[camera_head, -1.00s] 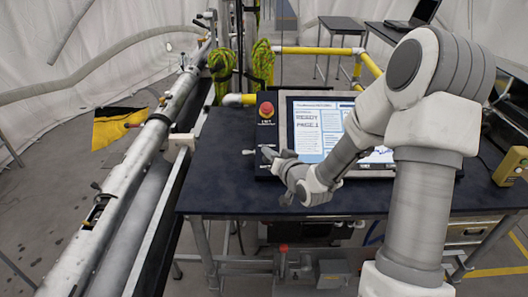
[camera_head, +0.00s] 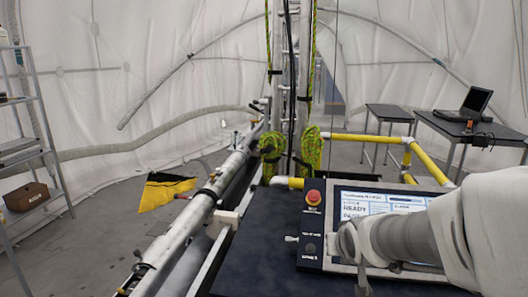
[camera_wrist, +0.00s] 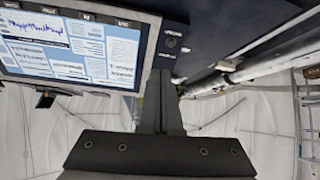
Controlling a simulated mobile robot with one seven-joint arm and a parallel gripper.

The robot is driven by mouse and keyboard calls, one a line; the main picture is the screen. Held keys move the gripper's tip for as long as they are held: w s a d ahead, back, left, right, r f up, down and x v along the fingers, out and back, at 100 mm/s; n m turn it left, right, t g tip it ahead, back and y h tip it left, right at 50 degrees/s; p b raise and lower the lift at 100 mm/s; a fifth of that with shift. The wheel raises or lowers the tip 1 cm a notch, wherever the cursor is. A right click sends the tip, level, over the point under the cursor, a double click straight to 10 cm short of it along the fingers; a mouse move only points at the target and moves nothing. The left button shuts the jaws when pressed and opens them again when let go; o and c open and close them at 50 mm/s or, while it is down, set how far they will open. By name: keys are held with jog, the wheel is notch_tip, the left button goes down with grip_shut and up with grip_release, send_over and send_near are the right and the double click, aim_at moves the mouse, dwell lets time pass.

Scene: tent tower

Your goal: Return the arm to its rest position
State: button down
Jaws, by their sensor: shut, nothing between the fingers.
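My arm (camera_head: 460,232) reaches in from the right edge of the head view, in front of the control panel (camera_head: 312,252). Its wrist end is over the lower left of the panel's screen (camera_head: 378,203). The fingertips are not clear in that view. In the wrist view my gripper (camera_wrist: 158,80) shows as two dark fingers side by side, closed together and empty. The lit screen (camera_wrist: 70,48) is to their left there, and the panel's dark face with a knob (camera_wrist: 171,42) is just right of the fingers.
A dark table (camera_head: 250,240) carries the panel. A long metal pipe rail (camera_head: 190,220) runs along its left side. Yellow pipes (camera_head: 365,139) stand behind, with a laptop (camera_head: 470,104) on a back table. A shelf (camera_head: 35,120) stands at far left.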

jog(key=s+a+r+g, duration=0.1)
jog(key=s+r+g, duration=0.1)
jog(key=s, duration=0.8)
jog(key=s+a+r+g, duration=0.1)
jog(key=s+r, duration=0.1)
jog(key=s, duration=0.8)
jog(key=shift+s+a+r+g+y, duration=0.2)
jog(key=shift+s+a+g+y, duration=0.1)
jog(key=shift+s+g+y, duration=0.1)
jog(key=shift+w+d, duration=0.1)
jog(key=shift+d, duration=0.1)
